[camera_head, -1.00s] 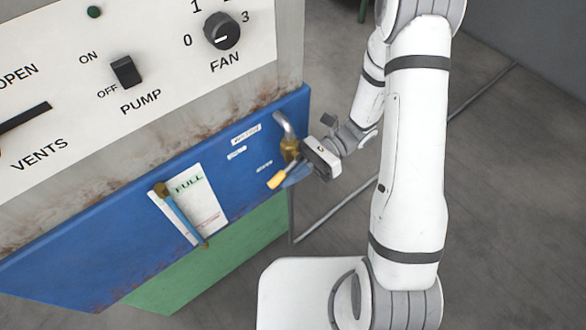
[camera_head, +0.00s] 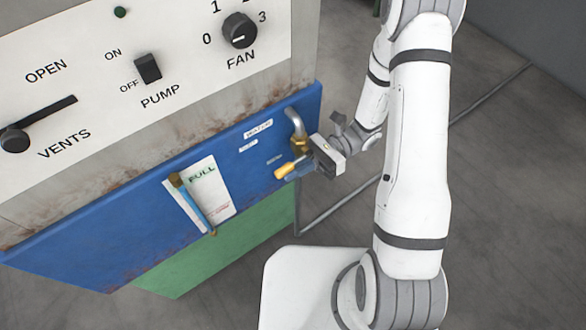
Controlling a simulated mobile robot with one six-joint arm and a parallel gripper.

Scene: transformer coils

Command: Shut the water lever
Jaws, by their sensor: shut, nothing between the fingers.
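The water lever (camera_head: 287,171) has a yellow-orange tip and sits below a brass valve body (camera_head: 300,144) with a bent grey pipe, on the right end of the blue panel (camera_head: 120,230). A small label reading roughly "WATER" (camera_head: 259,129) is left of the valve. My gripper (camera_head: 316,168) is right at the valve, beside the lever. Its fingers are shut with nothing held. The gripper body hides part of the valve and lever, so I cannot tell whether the fingers touch the lever.
A sight gauge (camera_head: 192,205) marked "FULL" is on the blue panel to the left. Above are the pump switch (camera_head: 148,69), fan knob (camera_head: 239,30) and vents lever (camera_head: 40,124). A green panel (camera_head: 225,245) lies below. Open floor is to the right.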

